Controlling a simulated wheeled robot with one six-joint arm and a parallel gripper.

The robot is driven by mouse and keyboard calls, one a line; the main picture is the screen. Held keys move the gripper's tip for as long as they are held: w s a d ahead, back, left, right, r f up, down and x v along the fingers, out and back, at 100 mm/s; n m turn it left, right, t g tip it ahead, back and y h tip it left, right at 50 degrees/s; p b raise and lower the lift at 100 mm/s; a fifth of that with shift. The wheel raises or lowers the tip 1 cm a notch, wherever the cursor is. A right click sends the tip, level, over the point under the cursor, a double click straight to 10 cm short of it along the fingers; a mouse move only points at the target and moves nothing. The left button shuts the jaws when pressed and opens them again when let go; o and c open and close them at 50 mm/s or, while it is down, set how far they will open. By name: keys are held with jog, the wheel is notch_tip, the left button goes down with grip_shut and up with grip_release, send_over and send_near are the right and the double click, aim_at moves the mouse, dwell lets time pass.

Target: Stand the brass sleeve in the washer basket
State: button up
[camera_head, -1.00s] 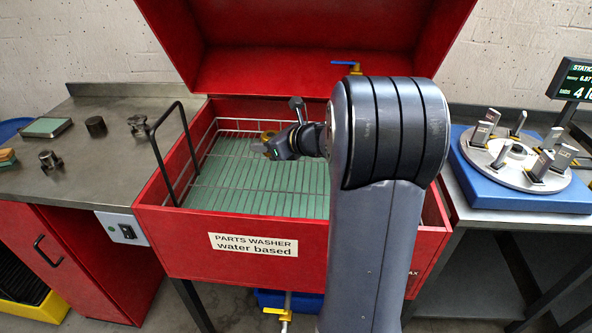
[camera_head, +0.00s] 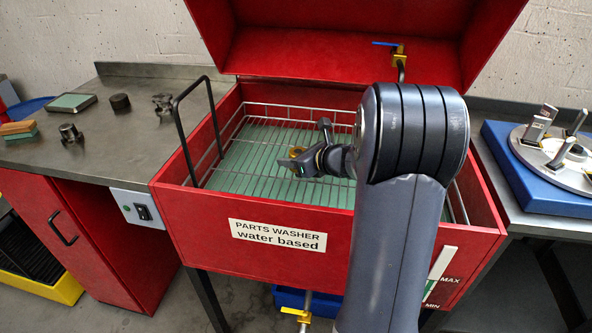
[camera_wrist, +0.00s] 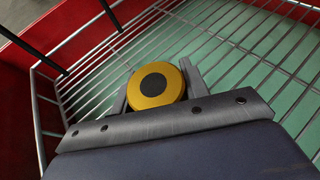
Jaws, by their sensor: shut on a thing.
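The brass sleeve (camera_wrist: 157,84) is between the fingers of my gripper (camera_wrist: 160,88) in the wrist view, its round end with a dark centre facing the camera. In the head view the sleeve (camera_head: 298,152) shows as a small brass spot at the tip of my gripper (camera_head: 303,163). My gripper is shut on it, over the wire washer basket (camera_head: 237,181). The basket (camera_wrist: 85,66) has wire sides and a wire grid floor above green liquid. Whether the sleeve's lower end touches the grid is hidden.
The red parts washer (camera_head: 190,220) surrounds the basket, its lid (camera_head: 340,45) open behind. A black handle (camera_head: 180,130) rises at the left side. A bench (camera_head: 110,150) with several metal parts stands left. A blue balancing stand (camera_head: 520,175) is at right. The basket floor around the gripper looks clear.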

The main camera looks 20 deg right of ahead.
aim_at(294, 176)
jog(key=shift+f+b, duration=0.35)
jog(key=shift+f, duration=1.3)
jog(key=shift+f, duration=0.15)
jog(key=o, duration=1.3)
jog(key=shift+r, duration=0.25)
jog(key=p+v, duration=0.1)
jog(key=v, duration=1.1)
jog(key=shift+f, duration=0.15)
